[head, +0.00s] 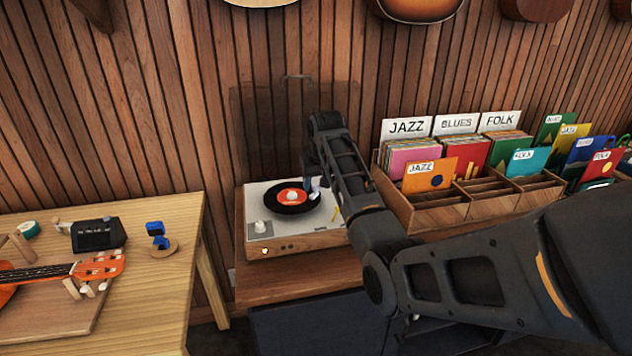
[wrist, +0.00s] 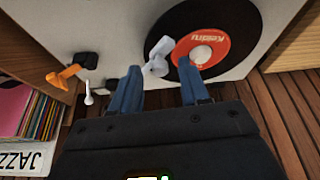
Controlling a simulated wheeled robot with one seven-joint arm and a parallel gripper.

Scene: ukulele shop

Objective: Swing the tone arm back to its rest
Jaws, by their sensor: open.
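The record player (head: 262,215) stands on a wooden stand against the wall, with a black record (head: 285,205) on its platter. In the wrist view, the record (wrist: 190,22) has a red label. The white head of the tone arm (wrist: 157,56) is over the record beside the label; my gripper hides much of the arm. My gripper (wrist: 159,68) is open, its two blue fingers on either side of the white head, with a gap visible; contact cannot be told. An orange piece on a black mount (wrist: 66,76) is on the deck at left; whether it is the rest is unclear.
A wooden record crate (head: 440,210) with JAZZ, BLUES and FOLK cards stands close to the right of the player. A raised, see-through lid (head: 262,120) is behind it. A table (head: 150,290) with a ukulele (head: 60,270) is at left.

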